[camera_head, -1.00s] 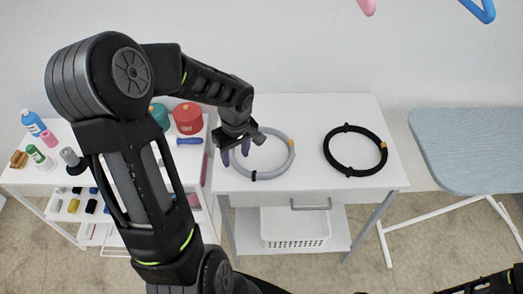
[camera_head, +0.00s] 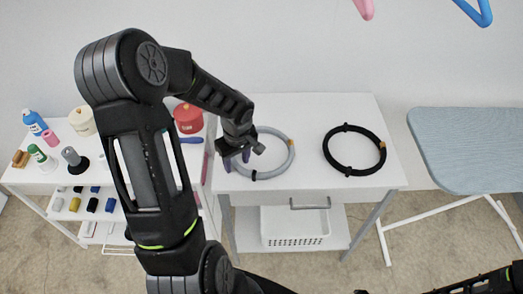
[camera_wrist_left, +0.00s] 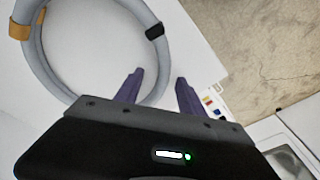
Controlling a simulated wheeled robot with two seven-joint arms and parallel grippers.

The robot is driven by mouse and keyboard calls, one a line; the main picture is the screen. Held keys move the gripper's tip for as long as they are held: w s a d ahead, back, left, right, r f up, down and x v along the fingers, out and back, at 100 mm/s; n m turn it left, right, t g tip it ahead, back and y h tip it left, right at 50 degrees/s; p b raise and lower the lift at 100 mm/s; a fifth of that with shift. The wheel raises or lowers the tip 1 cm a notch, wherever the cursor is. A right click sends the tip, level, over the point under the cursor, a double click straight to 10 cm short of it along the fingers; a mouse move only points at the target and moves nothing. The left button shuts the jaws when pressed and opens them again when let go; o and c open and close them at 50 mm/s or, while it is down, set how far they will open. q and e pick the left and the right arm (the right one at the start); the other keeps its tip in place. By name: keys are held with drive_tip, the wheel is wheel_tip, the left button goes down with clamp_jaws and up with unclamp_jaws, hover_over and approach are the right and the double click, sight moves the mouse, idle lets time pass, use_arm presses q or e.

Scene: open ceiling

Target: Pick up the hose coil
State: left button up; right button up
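A grey hose coil (camera_head: 286,165) with a yellow-orange band and a black band lies flat on the left part of the white table. A similar black hose coil (camera_head: 331,160) lies to its right. My left gripper (camera_head: 237,162) is at the left side of the grey coil, its purple fingers pointing down. In the left wrist view the fingers (camera_wrist_left: 159,77) are apart, and the grey coil (camera_wrist_left: 53,84) runs through the gap between them. I cannot tell whether the fingers touch it. My right gripper is not in view.
The white table (camera_head: 312,115) is clear between the coils. A white shelf cart with bottles, spools and a red round container (camera_head: 188,118) stands on the left, partly behind my left arm. An ironing board (camera_head: 465,150) stands on the right. A white basket (camera_head: 295,228) sits below the table.

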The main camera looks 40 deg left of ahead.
use_arm(q)
clamp_jaws()
idle(1.2)
